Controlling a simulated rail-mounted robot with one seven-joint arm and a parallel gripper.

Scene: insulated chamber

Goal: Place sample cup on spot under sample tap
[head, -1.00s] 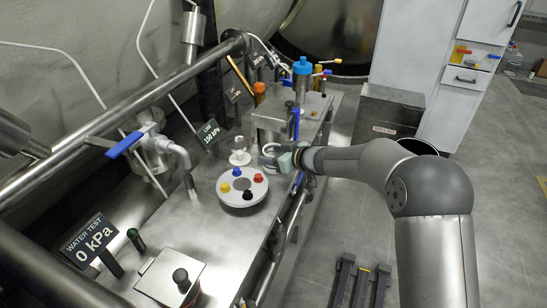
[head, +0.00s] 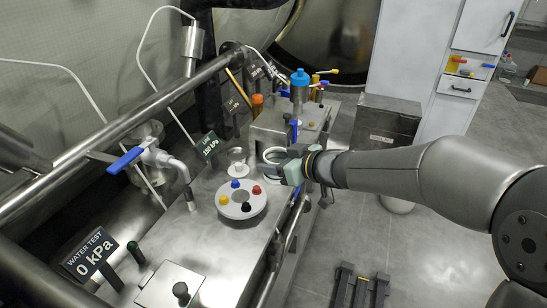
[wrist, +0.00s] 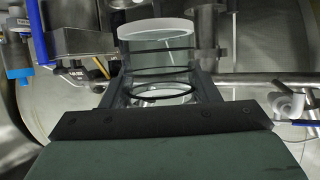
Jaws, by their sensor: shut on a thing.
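The sample cup (wrist: 157,43) is a clear glass cylinder with a white rim. My gripper (wrist: 160,92) is shut around it, with one dark finger on each side. In the head view the cup's pale rim (head: 272,151) shows at the tip of my gripper (head: 283,162), close above the steel bench and behind the round dial. A tap with a blue lever (head: 126,160) stands at the left of the bench; its grey spout (head: 187,186) points down. The spot under it is not clearly marked. The hidden underside of the cup leaves its contact with the bench unclear.
A white disc with coloured knobs (head: 242,204) sits between the gripper and the tap spout. A small glass piece on a white base (head: 238,165) stands beside the cup. A steel box (head: 268,131) is behind. Bare bench (head: 215,236) lies in front of the disc.

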